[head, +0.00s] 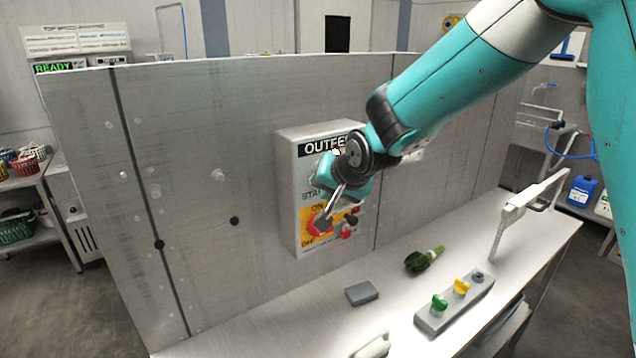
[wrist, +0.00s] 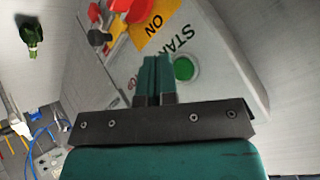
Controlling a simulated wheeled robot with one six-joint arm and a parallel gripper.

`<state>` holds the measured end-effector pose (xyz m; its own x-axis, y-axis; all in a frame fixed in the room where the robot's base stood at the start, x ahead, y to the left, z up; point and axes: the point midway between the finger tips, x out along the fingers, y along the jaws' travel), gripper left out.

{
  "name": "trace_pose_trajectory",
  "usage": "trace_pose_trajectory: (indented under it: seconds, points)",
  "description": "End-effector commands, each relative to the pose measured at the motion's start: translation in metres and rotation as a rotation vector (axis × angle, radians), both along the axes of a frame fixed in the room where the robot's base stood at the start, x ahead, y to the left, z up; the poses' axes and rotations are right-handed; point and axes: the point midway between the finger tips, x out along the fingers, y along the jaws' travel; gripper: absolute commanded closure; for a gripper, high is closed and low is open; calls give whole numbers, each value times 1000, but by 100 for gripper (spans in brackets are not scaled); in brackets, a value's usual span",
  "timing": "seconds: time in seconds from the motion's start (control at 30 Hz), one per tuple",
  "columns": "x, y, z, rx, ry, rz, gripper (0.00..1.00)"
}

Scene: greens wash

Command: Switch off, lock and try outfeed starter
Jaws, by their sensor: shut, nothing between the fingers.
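The outfeed starter (head: 291,192) is a grey box on the upright metal panel, with a white front. Its red rotary switch (head: 311,226) sits on a yellow plate marked ON and OFF; my gripper partly hides it, and I cannot tell its setting. The wrist view shows the red switch part (wrist: 139,10) and a green START button (wrist: 184,68). My gripper (head: 328,212) is shut and empty in front of the starter's face; in the wrist view its fingertips (wrist: 155,60) lie just left of the green button. I cannot tell whether they touch anything.
On the steel bench below are a grey block (head: 362,293), a green leafy bunch (head: 425,259) and a grey holder (head: 433,322) with green, yellow and dark pieces. A white upright bar (head: 502,226) stands at the bench's right. Baskets (head: 25,163) are at far left.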

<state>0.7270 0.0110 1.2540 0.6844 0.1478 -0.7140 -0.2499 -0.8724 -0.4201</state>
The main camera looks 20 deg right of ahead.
Motion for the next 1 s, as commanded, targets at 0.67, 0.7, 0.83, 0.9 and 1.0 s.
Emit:
trace_pose_trajectory:
  seconds: [0.67, 0.7, 0.83, 0.9, 1.0]
  points:
    - [-41, -13, 0, 0, 0, 0, 100]
    - [-41, -13, 0, 0, 0, 0, 100]
    - [-41, -13, 0, 0, 0, 0, 100]
    - [-41, -13, 0, 0, 0, 0, 100]
    - [-41, -13, 0, 0, 0, 0, 100]
